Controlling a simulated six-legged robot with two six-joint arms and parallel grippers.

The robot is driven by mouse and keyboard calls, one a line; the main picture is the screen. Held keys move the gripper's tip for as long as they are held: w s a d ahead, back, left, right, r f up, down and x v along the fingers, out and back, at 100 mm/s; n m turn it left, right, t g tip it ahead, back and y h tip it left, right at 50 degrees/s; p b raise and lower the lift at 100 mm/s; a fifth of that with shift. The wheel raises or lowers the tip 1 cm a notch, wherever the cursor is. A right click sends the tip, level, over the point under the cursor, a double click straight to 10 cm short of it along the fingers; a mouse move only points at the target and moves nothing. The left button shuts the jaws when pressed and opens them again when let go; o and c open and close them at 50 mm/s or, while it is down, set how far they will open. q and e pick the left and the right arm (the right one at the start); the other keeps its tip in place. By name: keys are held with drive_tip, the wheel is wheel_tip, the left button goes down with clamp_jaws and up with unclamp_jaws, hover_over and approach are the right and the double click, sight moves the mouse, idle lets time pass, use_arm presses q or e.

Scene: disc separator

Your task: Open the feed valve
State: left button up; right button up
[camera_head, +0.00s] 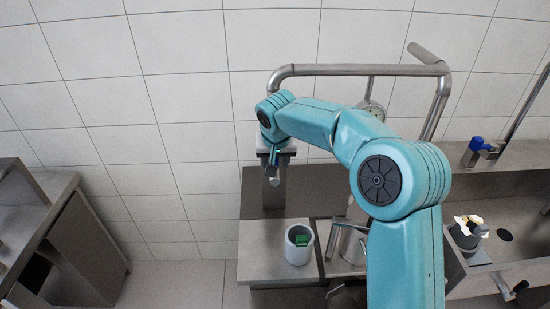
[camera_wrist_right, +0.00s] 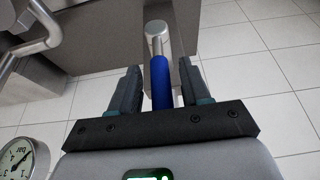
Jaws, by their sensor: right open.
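A lever with a blue sleeve and a round metal end, likely the feed valve handle (camera_wrist_right: 160,80), lies between the fingers of my right gripper (camera_wrist_right: 159,88) in the right wrist view. The jaws are open, with one finger on each side of the lever. I cannot tell whether either finger touches it. In the head view my right gripper (camera_head: 276,150) is at the left end of the bent steel pipe (camera_head: 350,70), above a counter. The arm and gripper hide most of the valve there. My left gripper is not in view.
A round gauge (camera_head: 372,107) sits behind my arm. A grey cup (camera_head: 298,246) with a green block (camera_head: 302,240) stands on the counter. Another blue-handled fitting (camera_head: 477,145) is at the right. A separate steel cabinet (camera_head: 50,225) stands at the left, with open floor between.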

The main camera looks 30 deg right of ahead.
drive_tip(key=shift+w+d+f, duration=0.15)
drive_tip(key=shift+w+f, duration=0.15)
drive_tip(key=shift+f, duration=0.1)
drive_tip(key=shift+s+r, duration=0.15)
drive_tip(key=shift+s, duration=0.05)
clamp_jaws()
